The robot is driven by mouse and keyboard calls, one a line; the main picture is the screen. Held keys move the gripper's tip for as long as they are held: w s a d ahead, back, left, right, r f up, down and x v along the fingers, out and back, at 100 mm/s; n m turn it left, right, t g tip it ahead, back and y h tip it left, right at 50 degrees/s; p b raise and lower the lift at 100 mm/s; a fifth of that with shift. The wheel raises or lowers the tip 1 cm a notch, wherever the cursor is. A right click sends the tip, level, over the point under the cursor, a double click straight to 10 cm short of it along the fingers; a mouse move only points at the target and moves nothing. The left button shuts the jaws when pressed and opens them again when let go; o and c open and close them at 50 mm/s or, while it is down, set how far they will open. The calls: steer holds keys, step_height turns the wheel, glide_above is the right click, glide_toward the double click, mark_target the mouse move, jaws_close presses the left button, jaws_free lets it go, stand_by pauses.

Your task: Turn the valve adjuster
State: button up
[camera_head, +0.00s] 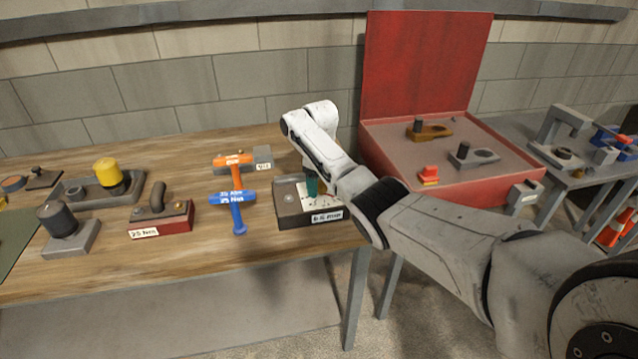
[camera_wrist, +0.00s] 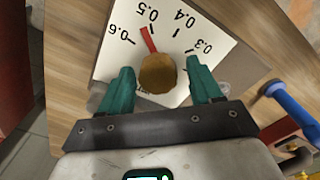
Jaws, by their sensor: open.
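The valve adjuster is a low dark box (camera_head: 288,205) with a labelled front, near the right end of the wooden table. In the wrist view, its round brass-coloured knob (camera_wrist: 158,75) stands on a white dial plate (camera_wrist: 222,36) marked 0.3 to 0.6. A red pointer (camera_wrist: 148,40) lies near the 0.5 mark. My gripper (camera_wrist: 161,70) is open, with one teal finger on each side of the knob. Gaps show between fingers and knob. In the head view, my gripper (camera_head: 311,186) points down over the box, and the arm hides part of it.
A blue T-handle (camera_head: 236,203) and an orange one (camera_head: 234,162) lie left of the box; the blue one also shows in the wrist view (camera_wrist: 290,103). An open red case (camera_head: 425,60) stands to the right.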

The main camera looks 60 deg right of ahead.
mark_target(321, 181)
step_height(321, 181, up, 11)
steer(key=b, duration=0.1)
steer(key=shift+b, duration=0.35)
steer(key=shift+f, duration=0.1)
steer(key=shift+s+f+n+b, duration=0.1)
steer(key=shift+f+n+b, duration=0.15)
steer(key=shift+n+b, duration=0.85)
step_height(321, 181, down, 10)
steer(key=shift+f+p, duration=0.25)
steer(key=shift+p, duration=0.65)
steer(key=shift+r, duration=0.1)
steer(key=c, duration=1)
